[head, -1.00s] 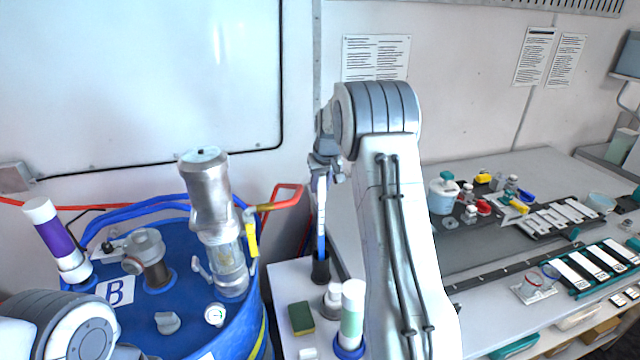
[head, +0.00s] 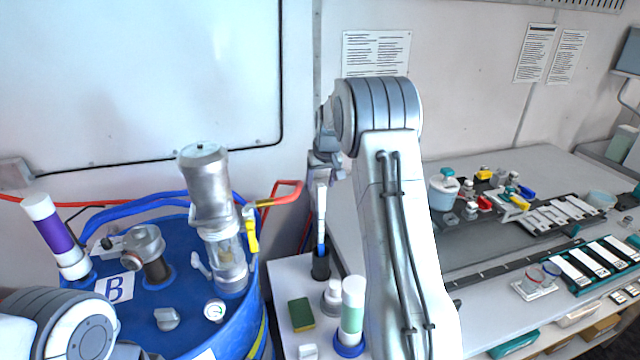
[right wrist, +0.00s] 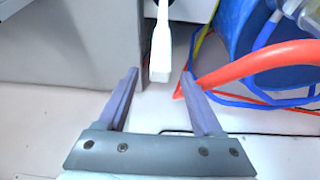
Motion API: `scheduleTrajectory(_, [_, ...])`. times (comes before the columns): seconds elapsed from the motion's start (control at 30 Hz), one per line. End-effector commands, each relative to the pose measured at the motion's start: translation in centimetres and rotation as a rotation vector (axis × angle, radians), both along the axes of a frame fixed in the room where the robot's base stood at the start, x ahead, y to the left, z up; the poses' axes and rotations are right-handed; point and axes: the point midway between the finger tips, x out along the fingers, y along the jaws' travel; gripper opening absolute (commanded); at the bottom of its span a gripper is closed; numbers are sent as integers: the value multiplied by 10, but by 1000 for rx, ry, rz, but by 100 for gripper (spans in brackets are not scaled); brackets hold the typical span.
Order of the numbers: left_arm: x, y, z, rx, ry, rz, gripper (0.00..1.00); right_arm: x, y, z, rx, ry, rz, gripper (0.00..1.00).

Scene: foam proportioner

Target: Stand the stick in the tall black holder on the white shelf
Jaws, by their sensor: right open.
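The stick (head: 321,205), white above with a blue lower part, stands nearly upright with its lower end inside the tall black holder (head: 320,267). The holder stands on the white shelf (head: 284,278). My right gripper (head: 322,168) is at the stick's top end, pointing down. In the right wrist view my right gripper (right wrist: 159,75) is open, and the white stick (right wrist: 161,50) shows between and just beyond the fingertips, with a gap on both sides. The holder's dark mouth shows partly at the top edge there. My left gripper is out of view.
A green-and-yellow sponge (head: 301,314), a small white-capped bottle (head: 333,297) and a white-green tube (head: 352,310) stand near the holder.

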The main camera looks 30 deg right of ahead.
Motion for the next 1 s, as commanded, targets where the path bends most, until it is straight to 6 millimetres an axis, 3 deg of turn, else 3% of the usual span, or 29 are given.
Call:
scheduleTrajectory(0.5, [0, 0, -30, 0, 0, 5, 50, -32, 8, 82, -2, -4, -1, 67])
scheduleTrajectory(0.7, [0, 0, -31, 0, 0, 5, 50, -37, 9, 93, -1, -2, -1, 67])
scheduleTrajectory(1.0, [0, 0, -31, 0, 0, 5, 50, -37, 9, 93, -1, -1, 0, 67])
